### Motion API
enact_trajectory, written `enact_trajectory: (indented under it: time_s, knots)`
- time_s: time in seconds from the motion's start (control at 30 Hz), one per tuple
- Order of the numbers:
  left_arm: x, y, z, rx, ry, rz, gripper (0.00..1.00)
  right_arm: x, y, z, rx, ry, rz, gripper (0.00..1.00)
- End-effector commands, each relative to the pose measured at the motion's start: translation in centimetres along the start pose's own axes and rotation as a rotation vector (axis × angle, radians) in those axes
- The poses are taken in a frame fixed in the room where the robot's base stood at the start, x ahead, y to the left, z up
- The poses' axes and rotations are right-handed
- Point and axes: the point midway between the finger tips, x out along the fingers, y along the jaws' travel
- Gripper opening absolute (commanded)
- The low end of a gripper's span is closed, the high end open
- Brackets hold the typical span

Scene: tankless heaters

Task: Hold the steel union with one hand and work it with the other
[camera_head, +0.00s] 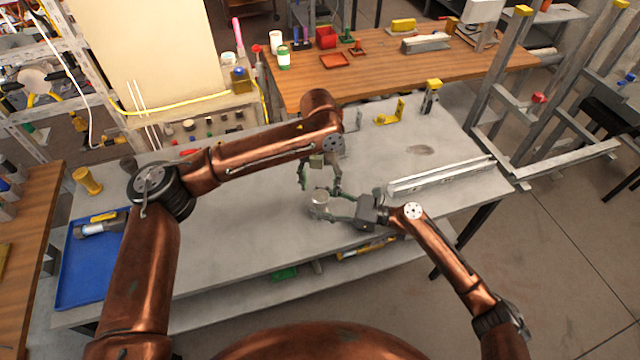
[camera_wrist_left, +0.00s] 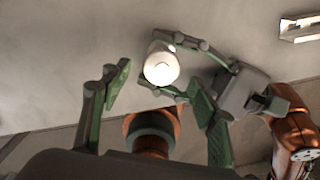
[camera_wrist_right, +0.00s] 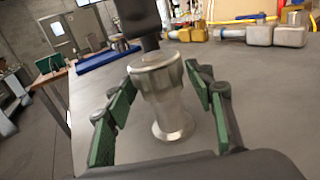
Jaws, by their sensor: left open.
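The steel union (camera_head: 319,203) is a small silvery, flanged cylinder, upright over the middle of the grey workbench (camera_head: 250,215). My right gripper (camera_head: 330,205) reaches it from the right. In the right wrist view the union (camera_wrist_right: 165,90) sits between that gripper's green-padded fingers, whose tips close on its upper collar. My left gripper (camera_head: 320,187) is just above and behind the union, pointing down, open and empty. The left wrist view looks down on the union's round bright top (camera_wrist_left: 161,66) between the spread left fingers. Whether the union's base touches the bench is not clear.
A long metal rail (camera_head: 440,176) lies to the right on the bench. Yellow bracket pieces (camera_head: 390,114) stand at the back. A blue tray (camera_head: 90,260) with a tool in it is at the far left. The bench left of the union is clear.

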Motion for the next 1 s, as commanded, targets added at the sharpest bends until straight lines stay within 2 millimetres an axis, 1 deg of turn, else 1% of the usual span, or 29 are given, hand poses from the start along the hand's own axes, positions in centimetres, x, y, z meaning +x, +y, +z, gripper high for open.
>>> enact_trajectory:
  time_s: [0.03, 0.1, 0.37, 0.47, 0.57, 0.8, 1.0]
  knots:
    - [0.0, 0.0, 0.0, 0.0, 0.0, 0.0, 0.55, 0.0, 0.0, 0.0, 0.0, 0.0, 0.0, 0.54]
    - [0.0, 0.0, 0.0, 0.0, 0.0, 0.0, 0.55, 0.0, 0.0, 0.0, 0.0, 0.0, 0.0, 0.58]
    - [0.0, 0.0, 0.0, 0.001, 0.0, 0.0, 0.55, -0.1, 0.0, 0.0, 0.0, 0.0, -0.001, 0.58]
    - [0.0, 0.0, 0.0, 0.001, 0.0, 0.0, 0.55, -0.7, -0.1, -0.1, 0.001, 0.001, -0.002, 0.58]
    - [0.0, 0.0, 0.0, 0.0, 0.0, 0.0, 0.55, -2.1, -0.1, -0.1, 0.001, 0.001, -0.003, 0.58]
    - [0.0, 0.0, 0.0, 0.0, 0.0, 0.0, 0.55, -7.1, -0.1, -0.1, 0.001, 0.002, -0.004, 0.58]
    - [0.0, 0.0, 0.0, 0.0, 0.0, 0.0, 0.55, -10.5, -0.1, -0.1, 0.001, 0.001, -0.002, 0.58]
